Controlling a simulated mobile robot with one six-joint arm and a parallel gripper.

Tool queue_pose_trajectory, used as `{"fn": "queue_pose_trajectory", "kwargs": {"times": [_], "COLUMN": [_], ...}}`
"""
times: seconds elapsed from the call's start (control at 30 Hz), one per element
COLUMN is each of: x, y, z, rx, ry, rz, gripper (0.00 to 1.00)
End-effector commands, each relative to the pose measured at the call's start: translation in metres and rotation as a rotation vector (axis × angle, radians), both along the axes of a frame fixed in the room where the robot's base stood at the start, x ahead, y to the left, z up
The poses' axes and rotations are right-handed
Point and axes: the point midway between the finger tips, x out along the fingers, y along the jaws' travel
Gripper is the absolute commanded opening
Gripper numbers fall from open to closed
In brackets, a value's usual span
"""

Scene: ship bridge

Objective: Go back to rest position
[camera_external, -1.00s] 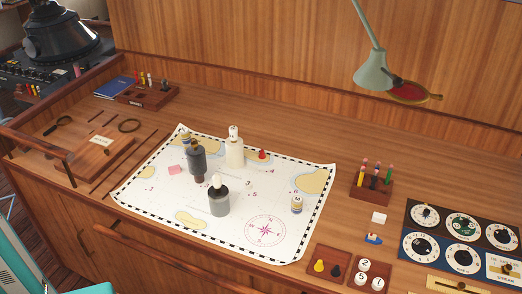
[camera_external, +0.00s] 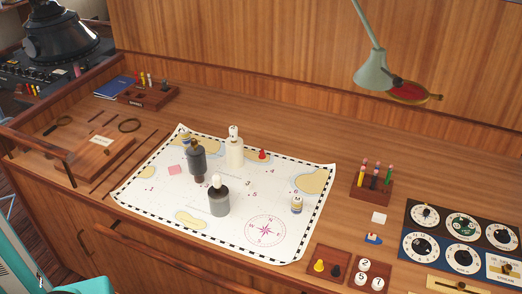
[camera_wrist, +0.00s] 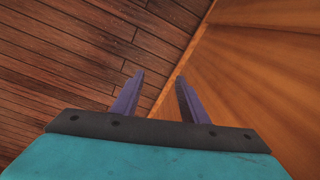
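My gripper (camera_wrist: 158,98) shows in the wrist view with its two dark purple fingers apart and nothing between them. It hangs over the plank floor (camera_wrist: 80,60), beside a lit wooden panel (camera_wrist: 260,80) on the right. In the external view only teal parts of my arm show at the lower left corner, and my gripper is out of sight there. The chart (camera_external: 150,190) lies on the wooden desk, away from my arm, with several bottles and small pieces on it.
The desk's front rail (camera_external: 180,258) runs between my arm and the chart. A grey-green lamp (camera_external: 372,72) hangs over the back right. A pen holder (camera_external: 371,187), small trays and a dial panel (camera_external: 462,226) stand on the right.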

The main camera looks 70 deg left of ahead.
Motion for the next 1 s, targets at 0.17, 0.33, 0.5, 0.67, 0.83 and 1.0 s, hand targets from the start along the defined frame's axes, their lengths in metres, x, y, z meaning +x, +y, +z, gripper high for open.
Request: {"fn": "queue_pose_trajectory", "kwargs": {"times": [0.17, 0.33, 0.5, 0.67, 0.83, 1.0], "x": [-0.06, -0.117, -0.176, -0.231, -0.274, -0.289], "y": [0.037, 0.065, 0.087, 0.103, 0.112, 0.114], "z": [-0.024, -0.041, -0.053, -0.058, -0.059, -0.06], "rx": [0.015, 0.03, 0.046, 0.059, 0.07, 0.075], "ry": [0.115, 0.222, 0.329, 0.427, 0.504, 0.533], "rz": [0.105, 0.201, 0.297, 0.384, 0.451, 0.479], "gripper": [0.4, 0.4, 0.4, 0.4, 0.4, 0.4]}}
